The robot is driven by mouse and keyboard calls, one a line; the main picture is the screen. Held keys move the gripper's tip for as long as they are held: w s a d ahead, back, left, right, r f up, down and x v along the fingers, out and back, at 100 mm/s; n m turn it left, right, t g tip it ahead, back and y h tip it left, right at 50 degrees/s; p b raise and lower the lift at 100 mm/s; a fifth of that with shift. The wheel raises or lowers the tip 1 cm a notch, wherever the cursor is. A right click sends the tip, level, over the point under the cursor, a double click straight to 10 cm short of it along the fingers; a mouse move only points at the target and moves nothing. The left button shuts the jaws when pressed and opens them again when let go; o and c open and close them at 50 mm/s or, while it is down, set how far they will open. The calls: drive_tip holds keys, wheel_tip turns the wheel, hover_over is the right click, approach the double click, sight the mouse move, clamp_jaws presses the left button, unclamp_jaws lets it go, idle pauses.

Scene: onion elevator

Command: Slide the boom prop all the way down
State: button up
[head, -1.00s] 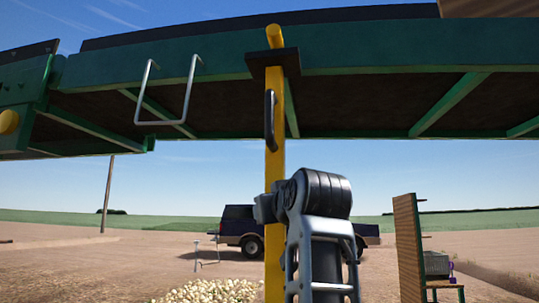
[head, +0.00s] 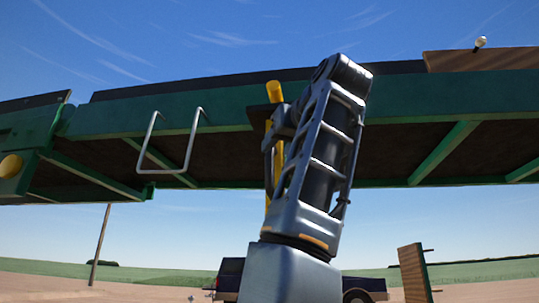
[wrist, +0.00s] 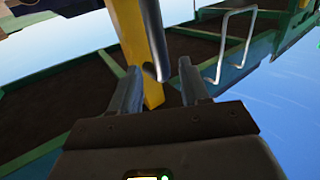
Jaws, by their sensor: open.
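The boom prop (head: 274,91) is a yellow post passing through a black bracket on the green conveyor boom (head: 219,118). In the head view my arm covers most of its length. In the wrist view the yellow post (wrist: 128,25) runs beyond my gripper, with its dark bar handle (wrist: 154,38) on the near side. My gripper (wrist: 160,68) is open, and the bent end of the handle shows between or just beyond its fingertips. I cannot tell whether they touch. The fingers are hidden behind my arm in the head view.
A grey wire loop (head: 171,140) hangs from the boom left of the prop, and shows in the wrist view (wrist: 235,40). A dark pickup truck (head: 229,275) stands behind. A wooden board (head: 413,273) stands at lower right. Open field lies beyond.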

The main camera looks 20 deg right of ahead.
sight(272, 154)
drive_tip(key=w, duration=0.3)
drive_tip(key=w+p, duration=0.1)
drive_tip(key=w, duration=0.1)
drive_tip(key=shift+w+a, duration=0.25)
drive_tip(key=shift+w, duration=0.1)
drive_tip(key=shift+c, duration=0.2)
clamp_jaws()
